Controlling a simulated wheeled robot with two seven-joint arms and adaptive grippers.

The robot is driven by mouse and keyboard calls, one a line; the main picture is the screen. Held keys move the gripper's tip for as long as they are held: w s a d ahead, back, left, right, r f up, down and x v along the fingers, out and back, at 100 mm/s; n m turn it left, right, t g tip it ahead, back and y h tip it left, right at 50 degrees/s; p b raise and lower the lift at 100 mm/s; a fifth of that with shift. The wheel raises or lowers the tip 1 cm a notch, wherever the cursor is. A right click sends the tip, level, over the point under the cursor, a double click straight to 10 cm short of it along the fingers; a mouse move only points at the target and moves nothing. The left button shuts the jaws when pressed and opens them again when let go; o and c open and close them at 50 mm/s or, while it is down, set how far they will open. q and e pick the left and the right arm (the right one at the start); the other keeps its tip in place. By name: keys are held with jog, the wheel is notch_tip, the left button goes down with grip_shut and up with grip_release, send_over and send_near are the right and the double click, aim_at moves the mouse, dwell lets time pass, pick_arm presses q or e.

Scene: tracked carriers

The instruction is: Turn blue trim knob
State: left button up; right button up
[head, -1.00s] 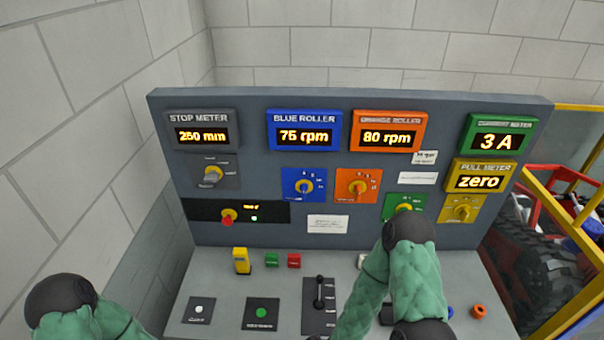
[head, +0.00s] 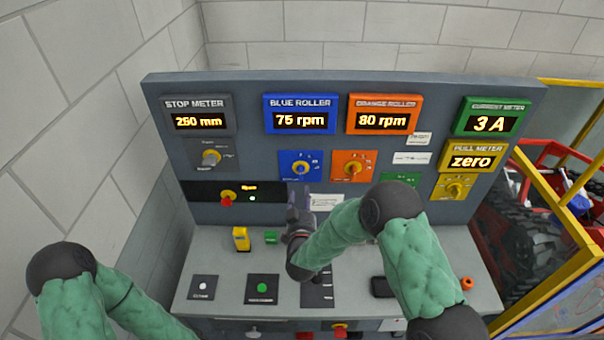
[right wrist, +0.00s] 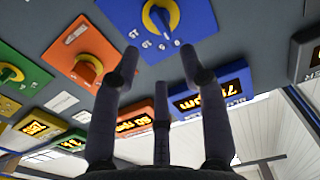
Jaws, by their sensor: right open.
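The knob also shows at the top of the right wrist view (right wrist: 160,16). My right gripper (head: 297,197) is in front of the panel, just below the blue plate. In the right wrist view, its fingers (right wrist: 159,58) are spread, with nothing between them, and appear apart from the knob. My left gripper is out of view; only my left arm shows.
The orange knob (head: 352,168) sits close to the right of the blue one. A red knob (head: 227,198) is at lower left. A yellow rail (head: 560,215) stands at right.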

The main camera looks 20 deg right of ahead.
aim_at(301, 173)
jog(key=p+x, duration=0.1)
jog(key=x, duration=0.9)
jog(key=shift+w+f, duration=0.15)
jog(key=shift+w, duration=0.15)
grip_shut()
